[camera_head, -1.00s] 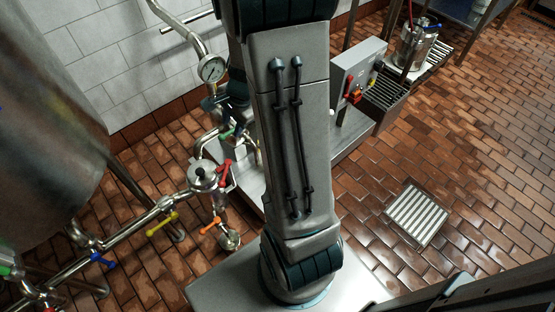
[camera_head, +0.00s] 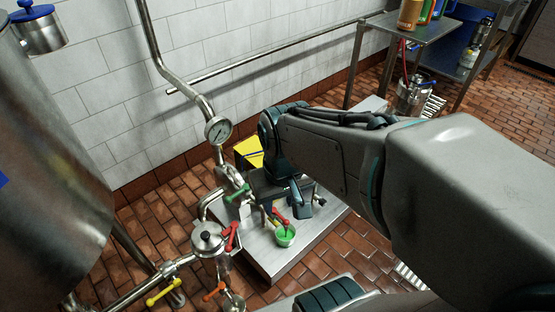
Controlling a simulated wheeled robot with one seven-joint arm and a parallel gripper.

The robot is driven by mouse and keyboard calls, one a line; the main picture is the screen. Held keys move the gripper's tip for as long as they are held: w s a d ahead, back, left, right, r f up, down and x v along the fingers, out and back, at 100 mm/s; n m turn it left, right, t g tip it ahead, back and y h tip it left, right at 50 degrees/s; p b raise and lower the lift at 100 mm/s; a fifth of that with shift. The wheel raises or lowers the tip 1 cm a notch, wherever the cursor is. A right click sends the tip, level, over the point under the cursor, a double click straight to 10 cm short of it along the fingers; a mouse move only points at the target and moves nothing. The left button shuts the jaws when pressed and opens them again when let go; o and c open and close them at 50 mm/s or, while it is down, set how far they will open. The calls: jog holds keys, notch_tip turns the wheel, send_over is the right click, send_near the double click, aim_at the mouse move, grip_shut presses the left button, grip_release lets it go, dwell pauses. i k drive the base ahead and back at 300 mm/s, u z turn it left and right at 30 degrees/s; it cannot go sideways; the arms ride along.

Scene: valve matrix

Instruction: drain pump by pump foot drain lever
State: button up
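A small red lever (camera_head: 280,219) sits low on the steel plinth, just above a green cup (camera_head: 285,236); it looks like the pump foot drain lever, though no label is readable. The pump behind it is mostly hidden by my arm. My gripper (camera_head: 299,203) hangs from the wrist over the plinth, slightly up and right of the red lever in the picture. It appears close to the lever, but I cannot tell whether they touch. The fingers are small and partly overlapped, so their opening is unclear.
Other valve handles stand nearby: green (camera_head: 237,194), larger red (camera_head: 232,236), orange (camera_head: 214,291) and yellow (camera_head: 164,292). A pressure gauge (camera_head: 217,131) is on the vertical pipe. A large steel tank (camera_head: 50,180) fills the left. A yellow box (camera_head: 249,153) stands behind.

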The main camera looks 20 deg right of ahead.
aim_at(286, 223)
jog(key=z, duration=0.4)
jog(key=k, duration=1.55)
jog(key=u, duration=0.95)
